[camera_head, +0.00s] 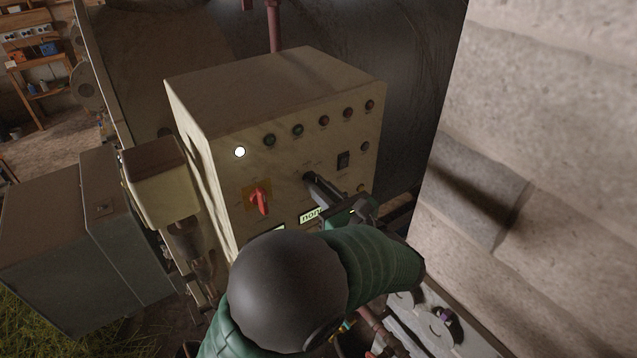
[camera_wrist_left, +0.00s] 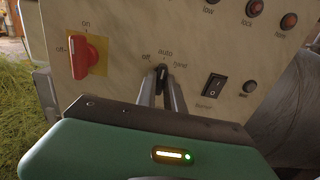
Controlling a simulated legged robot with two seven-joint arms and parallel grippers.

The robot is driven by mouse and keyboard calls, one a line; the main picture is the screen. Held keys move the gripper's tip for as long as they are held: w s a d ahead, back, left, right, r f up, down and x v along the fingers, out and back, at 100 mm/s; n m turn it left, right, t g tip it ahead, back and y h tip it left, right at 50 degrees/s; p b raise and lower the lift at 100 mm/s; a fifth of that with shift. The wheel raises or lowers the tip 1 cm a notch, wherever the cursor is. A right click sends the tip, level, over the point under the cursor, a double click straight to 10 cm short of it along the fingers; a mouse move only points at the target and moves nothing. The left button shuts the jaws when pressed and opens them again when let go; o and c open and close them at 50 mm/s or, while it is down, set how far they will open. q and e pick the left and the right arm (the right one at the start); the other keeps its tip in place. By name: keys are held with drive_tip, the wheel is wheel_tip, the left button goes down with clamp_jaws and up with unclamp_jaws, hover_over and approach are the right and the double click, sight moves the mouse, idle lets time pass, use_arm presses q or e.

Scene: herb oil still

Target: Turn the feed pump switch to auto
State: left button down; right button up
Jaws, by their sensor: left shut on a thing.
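The feed pump switch is a small black knob (camera_wrist_left: 162,74) on the cream control panel (camera_head: 235,185). In the left wrist view, the labels off, auto and hand stand around it, with auto above. My left gripper (camera_head: 313,184) is shut on this knob; in the left wrist view its two grey fingers (camera_wrist_left: 160,90) stand on either side of it. The knob looks roughly upright, towards auto, but the fingers partly hide it and its pointer is hard to read. In the head view the gripper covers most of the knob. My right gripper is in neither view.
A red rotary switch (camera_head: 259,200) on a yellow plate is left of the knob, and a black rocker switch (camera_head: 343,160) is right. A lit white lamp (camera_head: 240,152) and several coloured lamps line the panel top. A stone wall (camera_head: 545,150) stands close at right.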

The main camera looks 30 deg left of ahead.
use_arm(q)
drive_tip(key=shift+w+r, duration=0.1)
drive_tip(key=shift+r, duration=0.2)
drive_tip(key=c, duration=1.6)
unclamp_jaws()
drive_tip(key=shift+c, duration=0.2)
drive_tip(key=shift+o, duration=0.9)
drive_tip(key=shift+d+f, duration=0.1)
drive_tip(key=shift+f, duration=0.05)
drive_tip(key=b+v, duration=0.5)
drive_tip(key=v, duration=1.2)
drive_tip(key=shift+b, duration=0.35)
drive_tip(key=shift+f, duration=0.15)
